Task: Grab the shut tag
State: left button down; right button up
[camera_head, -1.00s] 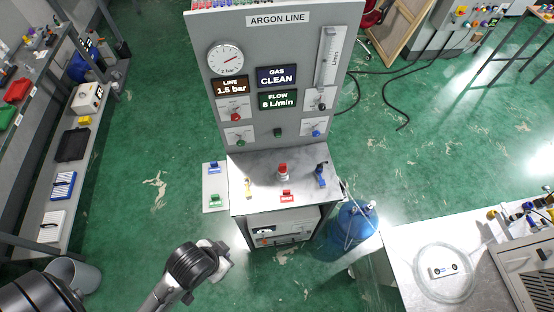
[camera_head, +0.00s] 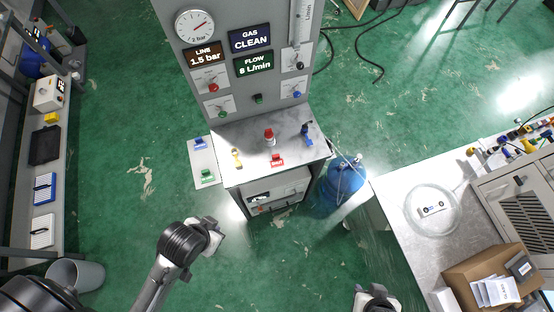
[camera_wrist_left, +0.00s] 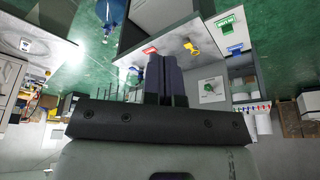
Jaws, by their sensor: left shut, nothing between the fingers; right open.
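The red shut tag (camera_head: 277,160) lies on the front part of the grey bench top (camera_head: 250,138) below the argon panel. It also shows in the left wrist view (camera_wrist_left: 150,51), beyond the fingers. My left gripper (camera_head: 214,236) is in front of and left of the bench, apart from the tag. In the left wrist view its fingers (camera_wrist_left: 167,80) are shut with nothing between them. My right gripper (camera_head: 376,298) shows at the bottom edge, right of the bench and away from the tag; it is open.
A side plate holds a green tag (camera_head: 207,176) and a blue tag (camera_head: 200,144). A blue gas cylinder (camera_head: 342,187) stands right of the bench.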

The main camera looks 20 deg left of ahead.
pick_arm(q)
jog(key=shift+a, duration=0.15)
jog(key=c, duration=1.4)
grip_release()
jog(key=shift+a, duration=0.1)
jog(key=shift+c, duration=0.2)
jog(key=o, duration=0.7)
jog(key=shift+o, duration=0.3)
jog(key=shift+d, duration=0.2)
jog(key=shift+f, duration=0.1)
